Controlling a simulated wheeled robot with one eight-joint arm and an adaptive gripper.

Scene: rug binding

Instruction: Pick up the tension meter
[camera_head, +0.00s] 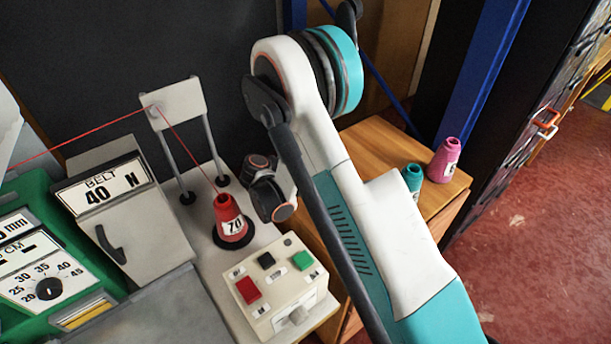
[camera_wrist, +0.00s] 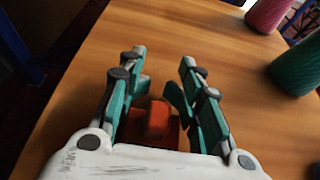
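In the wrist view my gripper (camera_wrist: 163,56) is over the wooden top, its two teal fingers apart with bare wood between their tips. An orange-red object (camera_wrist: 153,122) shows low between the fingers, close to the palm. Only part of it shows; it may be the tension meter, but I cannot tell for sure, nor whether the fingers touch it. In the head view my arm covers much of the middle, and neither my fingertips nor a clear tension meter shows there.
The wooden top (camera_head: 380,143) carries a pink cone (camera_head: 445,160) and a teal cone (camera_head: 412,180) at its right. Left of my arm stand a red cone (camera_head: 229,216) under a red thread, a button box (camera_head: 277,287), and a grey belt box (camera_head: 130,220). Red floor lies right.

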